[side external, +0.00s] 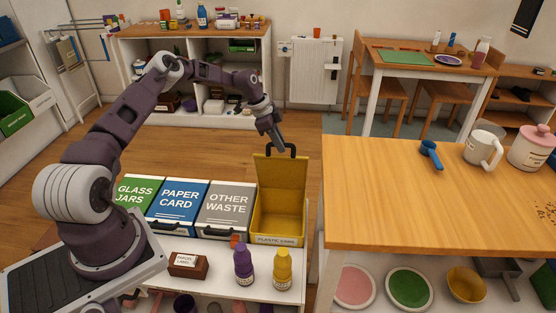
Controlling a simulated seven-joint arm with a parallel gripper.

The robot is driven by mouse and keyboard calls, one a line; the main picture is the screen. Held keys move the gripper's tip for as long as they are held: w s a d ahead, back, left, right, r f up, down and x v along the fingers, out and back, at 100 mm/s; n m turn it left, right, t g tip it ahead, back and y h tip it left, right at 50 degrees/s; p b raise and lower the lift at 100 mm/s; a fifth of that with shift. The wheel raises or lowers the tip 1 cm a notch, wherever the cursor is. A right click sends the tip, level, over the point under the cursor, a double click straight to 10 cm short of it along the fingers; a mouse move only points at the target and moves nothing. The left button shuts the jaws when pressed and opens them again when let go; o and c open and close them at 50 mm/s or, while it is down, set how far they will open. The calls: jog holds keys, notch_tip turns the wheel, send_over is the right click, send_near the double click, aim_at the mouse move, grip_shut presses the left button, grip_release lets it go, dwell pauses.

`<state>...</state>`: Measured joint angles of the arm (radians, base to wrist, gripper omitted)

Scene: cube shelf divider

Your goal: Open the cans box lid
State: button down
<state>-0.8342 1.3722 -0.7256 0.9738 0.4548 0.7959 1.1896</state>
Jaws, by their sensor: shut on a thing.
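The yellow box (277,240), labelled "PLASTIC CANS", is the rightmost in a row of bins on the white shelf unit. Its yellow lid (281,184) stands raised, close to upright, at the back of the box. The box's inside shows and looks empty. A dark handle (292,151) is at the lid's top edge. My gripper (279,149) is at this handle, shut on it, reaching down from above. The fingertips are small in this view.
Left of the yellow box stand shut bins: grey "OTHER WASTE" (230,207), blue "PAPER CARD" (178,204) and green "GLASS JARS" (136,190). A purple bottle (243,266) and a yellow bottle (282,270) stand in front. A wooden table (430,205) is close on the right.

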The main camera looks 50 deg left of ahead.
jog(key=shift+w+a+r, duration=0.1)
jog(key=shift+w+a, duration=0.55)
jog(key=shift+a, duration=0.2)
jog(key=shift+w+a, duration=0.65)
jog(key=shift+a, duration=0.15)
jog(key=c, duration=1.4)
grip_release()
jog(key=shift+o, duration=0.2)
jog(key=shift+w+d+r, duration=0.1)
jog(key=shift+r, duration=0.1)
jog(key=v, duration=0.7)
